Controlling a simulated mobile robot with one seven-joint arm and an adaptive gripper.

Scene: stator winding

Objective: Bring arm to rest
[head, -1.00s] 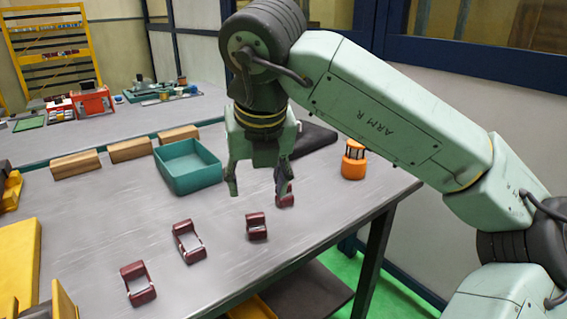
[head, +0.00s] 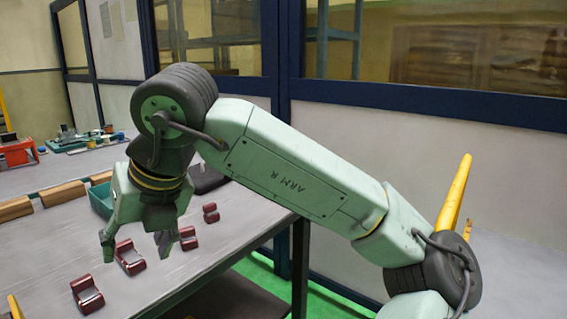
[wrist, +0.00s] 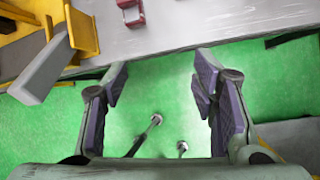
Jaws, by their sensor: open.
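My arm reaches in from the right in the head view, bent at the dark wrist joint. My gripper (head: 137,246) points down with its fingers apart and nothing between them. It also shows in the wrist view (wrist: 158,95), open and empty, with green floor beneath it. In the head view it overlaps the row of dark red parts on the grey table (head: 215,243). The wrist view puts it off the table's edge, so it touches no part.
Several dark red parts (head: 87,294) stand on the table; one shows in the wrist view (wrist: 130,12). A teal tray (head: 100,203) and wooden blocks (head: 62,193) lie farther back. A yellow fixture (wrist: 79,25) and grey slab (wrist: 40,72) are near the gripper's left.

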